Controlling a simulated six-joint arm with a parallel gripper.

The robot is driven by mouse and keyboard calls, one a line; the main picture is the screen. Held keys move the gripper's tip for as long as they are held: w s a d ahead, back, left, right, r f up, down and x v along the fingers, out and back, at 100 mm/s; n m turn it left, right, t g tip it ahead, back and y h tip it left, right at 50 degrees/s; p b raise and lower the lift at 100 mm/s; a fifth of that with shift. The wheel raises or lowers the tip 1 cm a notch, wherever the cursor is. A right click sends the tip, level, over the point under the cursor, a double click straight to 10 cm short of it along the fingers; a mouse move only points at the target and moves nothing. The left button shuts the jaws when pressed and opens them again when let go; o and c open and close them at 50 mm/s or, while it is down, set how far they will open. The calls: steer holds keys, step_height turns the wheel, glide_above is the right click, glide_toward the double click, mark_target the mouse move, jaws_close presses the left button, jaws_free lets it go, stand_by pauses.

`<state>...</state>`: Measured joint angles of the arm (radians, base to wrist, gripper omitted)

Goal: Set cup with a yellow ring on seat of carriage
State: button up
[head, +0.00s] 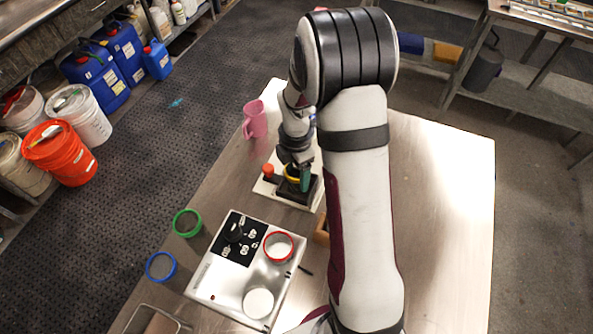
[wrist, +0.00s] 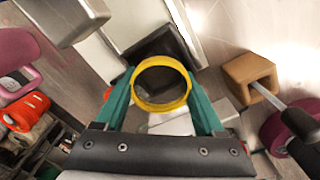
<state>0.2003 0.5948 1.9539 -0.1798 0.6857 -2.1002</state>
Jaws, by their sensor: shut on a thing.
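The cup with a yellow ring (wrist: 162,104) is between the green fingers of my gripper (wrist: 161,86) in the wrist view, its round opening facing the camera. My gripper (head: 298,178) is shut on it. In the head view a small part of the yellow ring (head: 290,179) shows beside a green finger. The carriage (head: 262,187) has a pale base. Its dark square seat (wrist: 148,50) lies just beyond the cup in the wrist view. The cup's underside is hidden, so I cannot tell whether it touches the seat.
An orange-red knob (head: 268,170) stands left of the gripper. A pink mug (head: 254,120) is behind. A metal panel (head: 213,283) in front carries a red-ringed cup (head: 278,246) and a white round piece (head: 258,303). Green-ringed (head: 187,223) and blue-ringed (head: 161,267) cups stand left. The table's right is clear.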

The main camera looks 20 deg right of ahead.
steer(key=o, duration=1.4)
steer(key=shift+f, duration=0.1)
step_height(320, 180, up, 12)
steer(key=r, duration=0.1)
steer(key=s+a+r+m, duration=0.1)
steer(key=s+a+m, duration=0.2)
steer(key=s+m, duration=0.5)
steer(key=s+a+r+m+y, duration=0.1)
steer(key=s+a+m, duration=0.3)
steer(key=s+m, duration=0.4)
steer(key=s+a+r+m, duration=0.2)
steer(key=s+a+m, duration=0.2)
steer(key=s+m, duration=0.4)
steer(key=shift+m+y, duration=0.4)
steer(key=shift+m, duration=0.3)
